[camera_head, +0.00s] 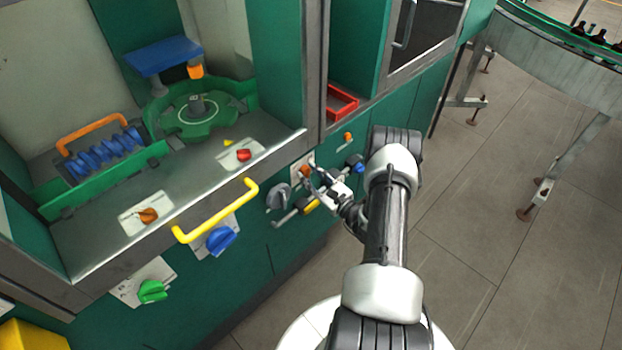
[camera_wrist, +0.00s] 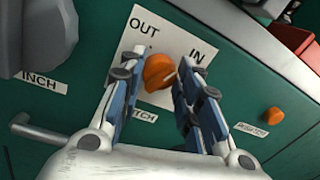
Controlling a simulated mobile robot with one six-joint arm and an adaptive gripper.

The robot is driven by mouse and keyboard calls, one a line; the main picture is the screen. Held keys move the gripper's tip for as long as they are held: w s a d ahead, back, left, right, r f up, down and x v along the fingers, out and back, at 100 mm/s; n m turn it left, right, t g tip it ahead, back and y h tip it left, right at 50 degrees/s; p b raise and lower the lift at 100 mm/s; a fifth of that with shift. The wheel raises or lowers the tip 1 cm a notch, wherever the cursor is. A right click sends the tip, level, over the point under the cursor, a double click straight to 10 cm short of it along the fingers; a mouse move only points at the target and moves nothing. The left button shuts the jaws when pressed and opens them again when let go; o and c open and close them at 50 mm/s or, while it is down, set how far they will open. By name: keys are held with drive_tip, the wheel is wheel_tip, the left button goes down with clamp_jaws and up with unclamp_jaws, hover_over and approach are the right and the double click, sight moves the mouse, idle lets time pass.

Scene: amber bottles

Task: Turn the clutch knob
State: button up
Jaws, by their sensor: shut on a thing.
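The clutch knob is a small orange knob (camera_wrist: 158,72) on a white plate (camera_wrist: 152,35) marked OUT and IN, with a label ending in "TCH" partly hidden below it. It also shows in the head view as an orange spot (camera_head: 304,170) on the green machine front. My gripper (camera_wrist: 157,78) has one finger on each side of the knob and is shut on it. In the head view my gripper (camera_head: 314,178) reaches the panel from the right.
A grey knob (camera_head: 279,197) marked INCH sits left of the plate. A second orange knob (camera_wrist: 275,114) is to the right. A yellow handle (camera_head: 215,212), a blue knob (camera_head: 221,239) and a green knob (camera_head: 152,291) are farther left. Open floor (camera_head: 480,230) lies right.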

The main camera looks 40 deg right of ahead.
drive_tip(key=n+b, duration=0.2)
drive_tip(key=n, duration=0.2)
drive_tip(key=shift+f, duration=0.2)
drive_tip(key=n+b, duration=0.2)
drive_tip(key=n, duration=0.1)
drive_tip(key=shift+n+y, duration=0.3)
drive_tip(key=shift+n, duration=0.1)
drive_tip(key=n+b, duration=0.3)
drive_tip(key=n, duration=0.1)
drive_tip(key=shift+f+n+y, duration=0.1)
drive_tip(key=shift+n+y, duration=0.2)
drive_tip(key=shift+y, duration=0.1)
drive_tip(key=shift+n+b, duration=0.75)
drive_tip(key=shift+n, duration=0.35)
drive_tip(key=o, duration=1.1)
drive_tip(key=shift+c, duration=0.2)
